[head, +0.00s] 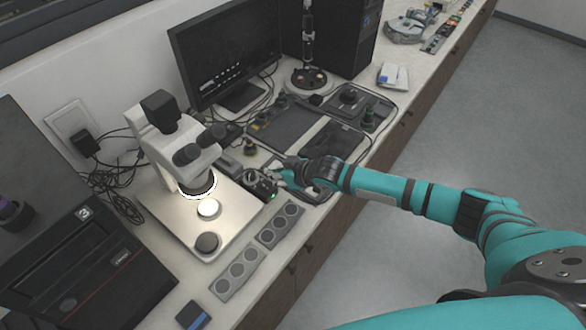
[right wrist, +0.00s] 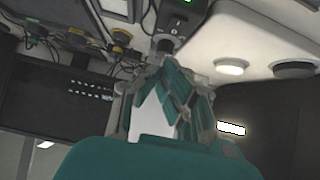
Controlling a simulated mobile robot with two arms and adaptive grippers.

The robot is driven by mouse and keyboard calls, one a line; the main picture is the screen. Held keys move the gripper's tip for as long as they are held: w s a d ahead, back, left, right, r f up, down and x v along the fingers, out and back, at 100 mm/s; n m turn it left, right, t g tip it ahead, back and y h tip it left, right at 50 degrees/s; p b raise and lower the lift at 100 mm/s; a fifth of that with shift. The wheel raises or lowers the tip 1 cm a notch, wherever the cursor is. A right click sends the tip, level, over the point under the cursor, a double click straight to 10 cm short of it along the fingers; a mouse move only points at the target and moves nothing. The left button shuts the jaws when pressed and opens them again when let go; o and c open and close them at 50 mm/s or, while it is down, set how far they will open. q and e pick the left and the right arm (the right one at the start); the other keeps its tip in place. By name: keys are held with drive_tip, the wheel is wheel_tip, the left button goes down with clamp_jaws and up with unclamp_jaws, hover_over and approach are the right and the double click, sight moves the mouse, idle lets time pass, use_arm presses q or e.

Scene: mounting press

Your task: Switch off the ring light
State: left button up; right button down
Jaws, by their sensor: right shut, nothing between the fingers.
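The microscope (head: 178,150) stands on a pale base, and its ring light (head: 199,187) glows bright white under the head. A small dark control box (head: 259,184) with a lit green lamp sits just right of the base. My right gripper (head: 277,173) is shut and empty, with its tips at the box's right side. In the right wrist view the box (right wrist: 185,18) shows at the top with its green lamp, and a dark knob (right wrist: 163,44) lies close beyond the fingertips (right wrist: 165,62). Whether they touch cannot be told. My left gripper is out of view.
Grey trays with round wells (head: 279,225) lie in front of the box. A monitor (head: 226,50), cables and a dark mat (head: 294,124) with parts lie behind. A black machine (head: 85,262) stands at the left. The floor at the right is clear.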

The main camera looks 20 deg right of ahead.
drive_tip(key=b+v, duration=0.1)
drive_tip(key=v, duration=0.7)
drive_tip(key=shift+b, duration=0.35)
drive_tip(key=b, duration=0.4)
drive_tip(key=a+b, duration=0.1)
drive_tip(key=b, duration=0.2)
drive_tip(key=shift+w+a+r+b, duration=0.1)
drive_tip(key=shift+w+r+b, duration=0.15)
drive_tip(key=shift+b, duration=0.15)
drive_tip(key=shift+w+a+f, duration=0.1)
